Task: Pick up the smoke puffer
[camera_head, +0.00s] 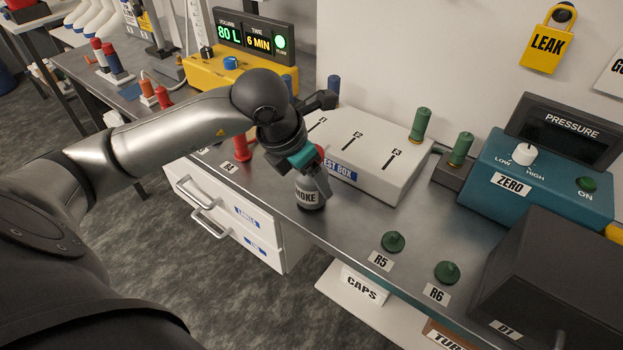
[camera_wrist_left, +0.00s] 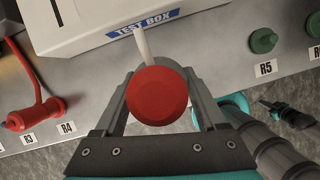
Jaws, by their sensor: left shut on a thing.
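The smoke puffer (camera_head: 309,193) is a small grey bottle with a dark SMOKE label, upright or nearly so at the bench's front edge, before the test box. In the left wrist view its round red top (camera_wrist_left: 158,94) fills the space between the fingers, with a pale spout pointing to the test box. My left gripper (camera_head: 308,167) is shut around the puffer's upper part. I cannot tell whether its base touches the bench. A dark and teal part low on the right of the wrist view, over the floor, looks like my right gripper (camera_wrist_left: 290,114); its jaws are unclear.
The white test box (camera_head: 375,180) stands just behind the puffer. Green plugs at R5 (camera_head: 393,242) and R6 (camera_head: 447,272) stand to the right, before the blue pressure unit (camera_head: 545,190). A red plug (camera_head: 242,149) stands left near R4. Bare bench lies between puffer and R5.

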